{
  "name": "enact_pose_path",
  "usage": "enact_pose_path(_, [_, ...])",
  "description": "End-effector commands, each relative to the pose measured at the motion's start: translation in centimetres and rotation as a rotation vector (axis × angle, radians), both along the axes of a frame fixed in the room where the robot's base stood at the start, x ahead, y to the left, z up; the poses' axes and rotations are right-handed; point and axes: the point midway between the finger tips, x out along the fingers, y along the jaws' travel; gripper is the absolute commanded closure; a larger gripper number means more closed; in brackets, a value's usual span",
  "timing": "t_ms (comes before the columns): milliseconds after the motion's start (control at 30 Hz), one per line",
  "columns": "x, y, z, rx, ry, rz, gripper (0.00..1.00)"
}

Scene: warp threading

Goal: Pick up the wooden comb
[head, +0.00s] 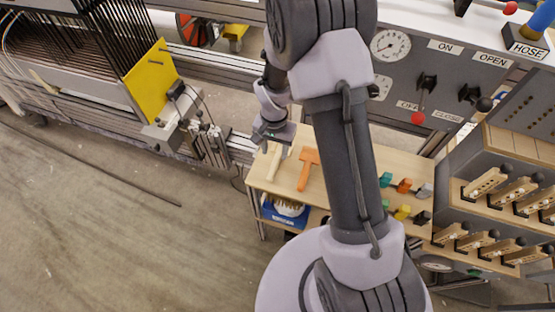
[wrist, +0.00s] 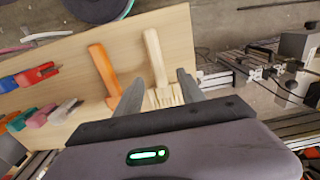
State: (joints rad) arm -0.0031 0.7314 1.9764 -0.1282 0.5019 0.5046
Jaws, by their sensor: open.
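The wooden comb (wrist: 155,55) is a pale tool with a plain handle and a toothed end. It lies on the wooden table top, and in the head view (head: 276,162) it is near the table's left end. My gripper (wrist: 158,84) is open, with its two fingers on either side of the comb's toothed end as seen in the wrist view. The gap in height between fingers and comb is hard to judge. In the head view my gripper (head: 274,140) is over the comb's far end and partly hides it.
Several coloured small pieces (head: 403,186) are on the table (head: 330,143) to the right, behind my arm. A loom frame with a yellow plate (head: 152,80) stands at the left.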

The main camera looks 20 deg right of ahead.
Motion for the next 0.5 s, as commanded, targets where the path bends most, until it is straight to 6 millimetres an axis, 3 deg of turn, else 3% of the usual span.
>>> enact_pose_path(267, [-0.1, -0.6, -4.9, 0.001, 0.003, -0.001, 0.54])
enact_pose_path(467, [0.0, -0.5, -5.0, 0.001, -0.001, 0.000, 0.54])
enact_pose_path(500, [0.0, -0.6, -5.0, 0.001, -0.001, 0.000, 0.58])
